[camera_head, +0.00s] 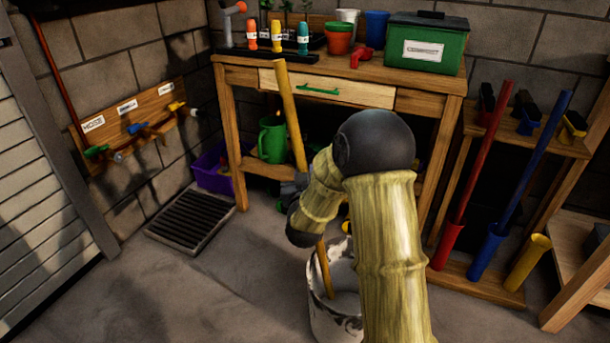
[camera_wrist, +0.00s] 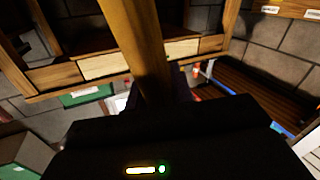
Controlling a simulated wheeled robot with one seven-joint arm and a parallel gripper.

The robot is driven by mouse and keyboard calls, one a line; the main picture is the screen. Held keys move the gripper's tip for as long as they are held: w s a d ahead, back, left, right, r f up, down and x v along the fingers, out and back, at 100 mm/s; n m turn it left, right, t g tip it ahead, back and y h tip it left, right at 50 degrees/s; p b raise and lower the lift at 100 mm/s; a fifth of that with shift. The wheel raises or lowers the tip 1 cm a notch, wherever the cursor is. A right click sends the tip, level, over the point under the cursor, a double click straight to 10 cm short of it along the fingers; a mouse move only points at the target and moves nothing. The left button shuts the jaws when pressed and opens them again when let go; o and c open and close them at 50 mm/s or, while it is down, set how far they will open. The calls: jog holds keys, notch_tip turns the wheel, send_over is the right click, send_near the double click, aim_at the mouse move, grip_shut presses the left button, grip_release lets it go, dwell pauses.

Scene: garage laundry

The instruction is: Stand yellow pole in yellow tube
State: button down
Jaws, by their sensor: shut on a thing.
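The yellow pole (camera_head: 290,110) is a long yellow-brown stick, tilted slightly with its top to the left. My gripper (camera_head: 302,187) is shut around its middle, partly hidden by my arm. The pole's lower part reaches down into the mouth of a stained white bucket (camera_head: 335,318); I cannot tell whether its end touches the bottom. In the wrist view the pole (camera_wrist: 138,40) rises from between my fingers. The yellow tube (camera_head: 528,262) stands slightly tilted and empty at the right end of the low rack, well to the right of my gripper.
A red pole (camera_head: 485,150) and a blue pole (camera_head: 535,150) stand in the red tube (camera_head: 447,245) and blue tube (camera_head: 487,250) left of the yellow tube. A wooden workbench (camera_head: 380,70) stands behind my arm. A floor grate (camera_head: 190,222) lies left, with open floor before it.

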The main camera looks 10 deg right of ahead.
aim_at(288, 90)
jog(key=shift+w+a+r+p, duration=0.55)
jog(key=shift+r+p, duration=2.05)
jog(key=shift+r, duration=1.05)
jog(key=shift+w+a+r+p, duration=0.3)
jog(key=shift+a+r+p, duration=0.35)
jog(key=shift+r+p, duration=2.55)
jog(key=shift+w+a+r+p, duration=0.55)
jog(key=shift+r+p, duration=1.5)
jog(key=shift+r, duration=2.1)
jog(key=shift+p, duration=0.35)
